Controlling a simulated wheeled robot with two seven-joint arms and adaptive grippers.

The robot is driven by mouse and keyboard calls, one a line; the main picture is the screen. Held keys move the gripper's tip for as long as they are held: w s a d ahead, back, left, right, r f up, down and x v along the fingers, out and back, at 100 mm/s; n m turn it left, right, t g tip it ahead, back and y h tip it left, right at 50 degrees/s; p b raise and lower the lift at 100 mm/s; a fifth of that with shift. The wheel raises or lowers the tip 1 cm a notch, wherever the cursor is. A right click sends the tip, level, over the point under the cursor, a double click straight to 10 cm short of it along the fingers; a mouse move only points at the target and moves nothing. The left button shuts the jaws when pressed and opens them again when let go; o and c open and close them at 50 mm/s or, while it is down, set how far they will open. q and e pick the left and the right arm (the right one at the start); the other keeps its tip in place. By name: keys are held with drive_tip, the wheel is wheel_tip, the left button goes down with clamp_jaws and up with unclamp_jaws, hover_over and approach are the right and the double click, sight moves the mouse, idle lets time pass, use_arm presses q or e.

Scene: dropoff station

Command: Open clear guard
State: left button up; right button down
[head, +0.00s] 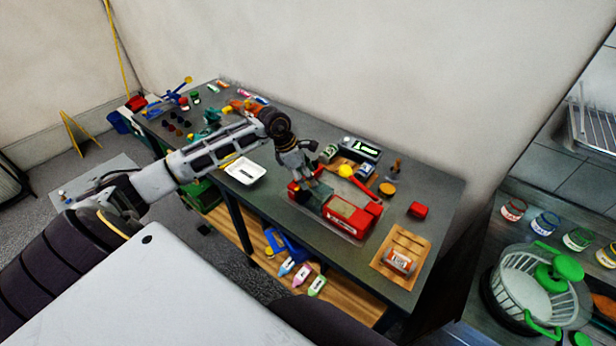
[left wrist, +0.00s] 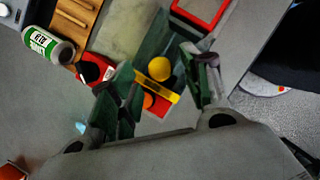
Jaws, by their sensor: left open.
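A red machine (head: 348,215) with a grey-green base stands on the dark workbench. My left gripper (head: 303,180) hangs over the machine's left end, pointing down. In the left wrist view the left gripper (left wrist: 160,92) is open, its two dark fingers apart. Between them show a round yellow knob (left wrist: 159,68), a yellow bar (left wrist: 157,85) and an orange-red part. A red frame (left wrist: 202,12) lies beyond. I cannot clearly make out the clear guard; the yellow bar may be its edge. Contact with the fingers cannot be told. My right gripper is not in view.
A wooden tray (head: 384,264) with a can is at the bench's right front. A red block (head: 418,209), a wooden board and a black device (head: 361,148) stand around the machine. A white tray (head: 242,171) lies left. Small tools and parts crowd the far left end.

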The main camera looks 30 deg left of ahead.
use_arm(q)
drive_tip(key=shift+x, duration=0.75)
clamp_jaws()
